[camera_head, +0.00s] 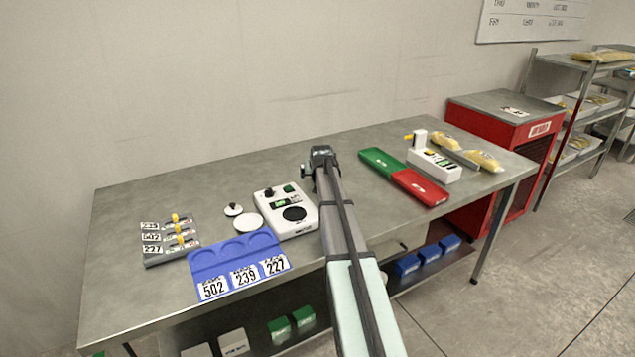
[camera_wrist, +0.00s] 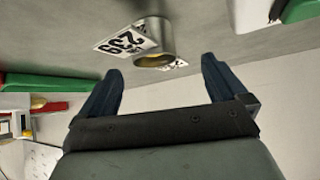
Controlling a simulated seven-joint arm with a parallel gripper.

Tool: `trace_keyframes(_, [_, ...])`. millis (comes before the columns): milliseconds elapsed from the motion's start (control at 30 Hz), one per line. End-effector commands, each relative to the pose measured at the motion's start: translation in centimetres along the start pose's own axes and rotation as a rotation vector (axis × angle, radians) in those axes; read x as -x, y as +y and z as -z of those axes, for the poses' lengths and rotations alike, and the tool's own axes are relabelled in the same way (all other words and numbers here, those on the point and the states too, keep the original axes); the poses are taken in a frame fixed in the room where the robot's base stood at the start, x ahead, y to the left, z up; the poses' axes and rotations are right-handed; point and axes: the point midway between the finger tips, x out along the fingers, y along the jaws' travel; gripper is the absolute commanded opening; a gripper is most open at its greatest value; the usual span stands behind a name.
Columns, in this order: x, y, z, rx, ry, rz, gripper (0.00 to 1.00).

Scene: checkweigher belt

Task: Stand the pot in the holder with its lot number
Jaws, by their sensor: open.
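The pot (camera_wrist: 153,40) shows in the wrist view as a small metal cylinder with a yellowish end. A white tag on it reads 239, upside down in that view. My gripper (camera_wrist: 162,66) is open, with one dark finger on each side below the pot in the picture and nothing between them. In the head view my gripper (camera_head: 320,158) is over the back middle of the table, and I cannot make out the pot there. The blue holder (camera_head: 203,262) lies at the front left with several round recesses, labelled 502, 239 and 227 from left to right.
A white scale (camera_head: 272,205) stands just behind and right of the holder, with white discs (camera_head: 248,221) beside it. A rack of numbered tags (camera_head: 158,256) is at the left. A green and red tray (camera_head: 383,162) and a white device (camera_head: 434,165) are at the right. The back left table is clear.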

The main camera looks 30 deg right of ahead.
Motion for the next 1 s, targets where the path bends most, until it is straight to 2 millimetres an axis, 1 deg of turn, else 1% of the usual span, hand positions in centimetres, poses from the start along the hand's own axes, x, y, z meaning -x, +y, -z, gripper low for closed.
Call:
trace_keyframes(167, [-1.2,0.0,0.2,0.0,-0.001,0.0,0.99])
trace_keyframes(433, [-4.6,0.1,0.3,0.0,-0.001,0.0,0.99])
trace_keyframes(533, [-5.1,0.1,0.3,0.0,0.001,0.001,0.99])
trace_keyframes(733, [-5.1,0.0,0.2,0.0,0.001,0.001,0.99])
trace_keyframes(1000, [-5.1,0.0,0.2,0.0,0.001,0.001,0.73])
